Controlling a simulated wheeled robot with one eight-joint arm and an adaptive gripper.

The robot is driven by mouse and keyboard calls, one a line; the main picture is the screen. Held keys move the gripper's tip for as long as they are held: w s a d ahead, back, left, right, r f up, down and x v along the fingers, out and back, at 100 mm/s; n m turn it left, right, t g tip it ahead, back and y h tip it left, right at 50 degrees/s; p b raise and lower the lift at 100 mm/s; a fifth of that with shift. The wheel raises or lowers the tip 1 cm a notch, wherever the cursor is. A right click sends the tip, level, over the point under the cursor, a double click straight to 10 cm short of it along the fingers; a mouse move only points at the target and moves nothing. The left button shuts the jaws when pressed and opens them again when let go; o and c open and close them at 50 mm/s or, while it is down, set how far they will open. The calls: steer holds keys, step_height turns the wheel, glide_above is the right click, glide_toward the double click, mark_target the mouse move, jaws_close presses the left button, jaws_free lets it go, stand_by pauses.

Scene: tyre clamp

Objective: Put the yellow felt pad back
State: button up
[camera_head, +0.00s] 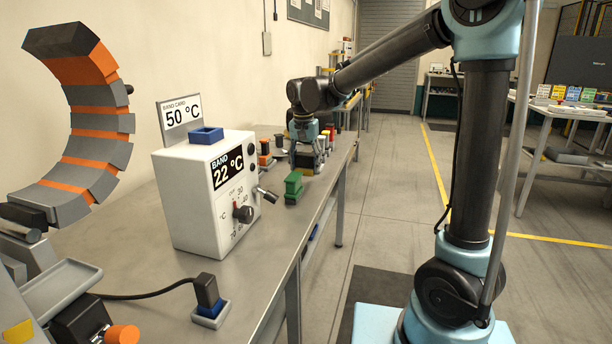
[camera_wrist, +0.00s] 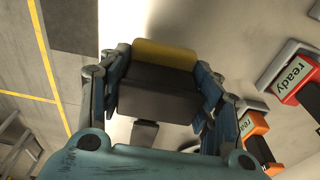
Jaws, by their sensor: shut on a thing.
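The yellow felt pad (camera_wrist: 166,55) shows in the wrist view as a yellow band along the far edge of a dark block (camera_wrist: 160,80). My gripper (camera_wrist: 158,92) is shut on this block, with one blue-grey finger on each side. The block hides part of what lies beneath it. In the head view my gripper (camera_head: 305,148) is low over the far part of the bench, behind a green block (camera_head: 293,187). The held piece is too small there to make out clearly, and I cannot tell whether it touches the bench.
A white control box (camera_head: 205,190) showing 22 °C stands mid-bench. A curved grey and orange band (camera_head: 95,120) rises at the left. A black plug (camera_head: 207,290) sits near the front edge. Red (camera_wrist: 297,80) and orange (camera_wrist: 253,125) "ready" holders lie right in the wrist view.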

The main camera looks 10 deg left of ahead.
mark_target(305, 168)
steer(key=shift+f, duration=1.9)
steer(key=shift+f, duration=0.1)
steer(key=o, duration=1)
steer(key=r, duration=0.4)
steer(key=s+r, duration=0.1)
steer(key=r, duration=0.7)
steer(key=shift+s, duration=0.25)
